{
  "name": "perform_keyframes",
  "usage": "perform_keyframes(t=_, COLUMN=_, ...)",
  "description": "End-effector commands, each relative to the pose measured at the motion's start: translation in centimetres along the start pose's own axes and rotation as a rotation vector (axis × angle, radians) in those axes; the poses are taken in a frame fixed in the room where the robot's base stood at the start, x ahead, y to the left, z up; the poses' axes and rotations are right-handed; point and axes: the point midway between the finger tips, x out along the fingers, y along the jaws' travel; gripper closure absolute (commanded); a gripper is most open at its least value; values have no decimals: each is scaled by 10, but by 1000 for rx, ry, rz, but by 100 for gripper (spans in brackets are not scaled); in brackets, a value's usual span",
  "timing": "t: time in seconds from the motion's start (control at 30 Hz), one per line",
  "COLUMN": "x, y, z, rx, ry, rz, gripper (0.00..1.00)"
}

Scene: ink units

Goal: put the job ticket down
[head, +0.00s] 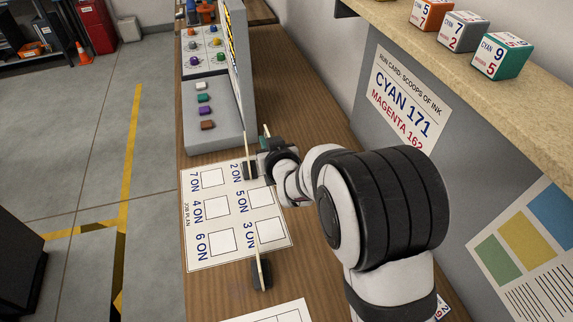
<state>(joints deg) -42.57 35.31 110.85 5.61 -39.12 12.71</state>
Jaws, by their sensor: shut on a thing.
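My gripper (262,158) is shut over the far right edge of the job plan sheet, near the "2 ON" box. A thin cream card edge (267,131) sticks up at my gripper, and I take it to be the job ticket in its grip. The card shows nearly edge-on, and its lower part and face are hidden. Whether it touches the table cannot be told. Another thin upright card edge (245,146) with a dark foot stands just left of my gripper. A similar card (258,242) with a dark foot (261,276) stands near "3 ON".
The job plan sheet (197,248) with several numbered boxes lies on the wooden bench (225,287). A grey button panel (224,128) stands behind it. A shelf (400,22) with printed cubes (501,57) is at upper right. A run card (405,97) hangs below.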

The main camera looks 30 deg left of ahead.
Motion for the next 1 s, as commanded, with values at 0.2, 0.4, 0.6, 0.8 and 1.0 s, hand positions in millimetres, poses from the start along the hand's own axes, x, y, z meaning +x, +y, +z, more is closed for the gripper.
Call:
perform_keyframes(t=0.2, x=44, y=106, z=-15, rx=-10, ry=-1, rz=-22, gripper=100)
perform_keyframes(t=0.4, x=52, y=189, z=-10, rx=0, ry=-1, rz=-2, gripper=100)
perform_keyframes(t=0.6, x=66, y=195, z=-2, rx=4, ry=-2, rz=3, gripper=100)
perform_keyframes(t=0.8, x=119, y=147, z=17, rx=3, ry=-2, rz=0, gripper=100)
perform_keyframes(t=1.0, x=148, y=122, z=27, rx=3, ry=-1, rz=4, gripper=100)
